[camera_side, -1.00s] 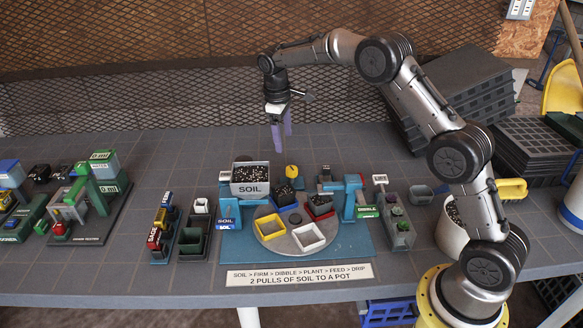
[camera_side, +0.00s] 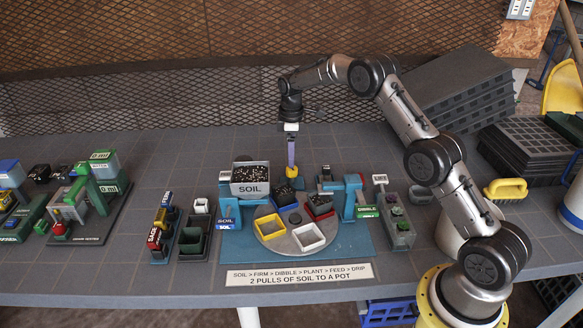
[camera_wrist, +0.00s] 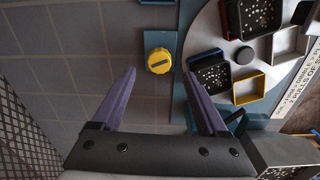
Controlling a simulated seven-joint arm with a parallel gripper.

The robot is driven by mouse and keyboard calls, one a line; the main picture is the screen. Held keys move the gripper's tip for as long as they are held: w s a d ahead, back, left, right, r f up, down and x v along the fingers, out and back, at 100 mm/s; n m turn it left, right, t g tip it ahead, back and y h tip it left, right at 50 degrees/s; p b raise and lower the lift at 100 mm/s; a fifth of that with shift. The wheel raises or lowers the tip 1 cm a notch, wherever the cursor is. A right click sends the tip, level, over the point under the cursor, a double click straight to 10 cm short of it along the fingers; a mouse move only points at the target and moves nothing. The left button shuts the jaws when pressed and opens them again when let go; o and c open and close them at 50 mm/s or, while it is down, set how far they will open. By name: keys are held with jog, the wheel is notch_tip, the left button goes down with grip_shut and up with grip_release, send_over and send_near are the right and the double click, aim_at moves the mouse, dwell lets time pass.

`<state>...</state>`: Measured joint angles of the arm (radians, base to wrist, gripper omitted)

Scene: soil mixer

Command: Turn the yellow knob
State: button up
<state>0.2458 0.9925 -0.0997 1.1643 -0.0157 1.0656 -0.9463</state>
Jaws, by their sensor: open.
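The yellow knob (camera_side: 292,171) stands at the back edge of the blue base, behind the turntable. In the wrist view the yellow knob (camera_wrist: 158,61) shows a dark slot across its top. My gripper (camera_side: 291,163) points straight down at the knob in the side view, its purple fingers seen edge-on and overlapping its top. In the wrist view my gripper (camera_wrist: 160,72) is open, with the knob between and slightly beyond the fingertips. Neither finger visibly touches it. Whether the tips are level with the knob cannot be told.
The grey turntable (camera_side: 270,237) carries several square pots in front of the knob. The soil hopper (camera_side: 250,188) stands to the left and a blue post (camera_side: 349,197) to the right. The table behind the knob is clear.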

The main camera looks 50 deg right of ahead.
aim_at(292, 175)
notch_tip(292, 175, down, 6)
jog(key=shift+w+r, duration=0.1)
dwell(0.4)
grip_shut()
jog(key=shift+m, duration=2.3)
grip_release()
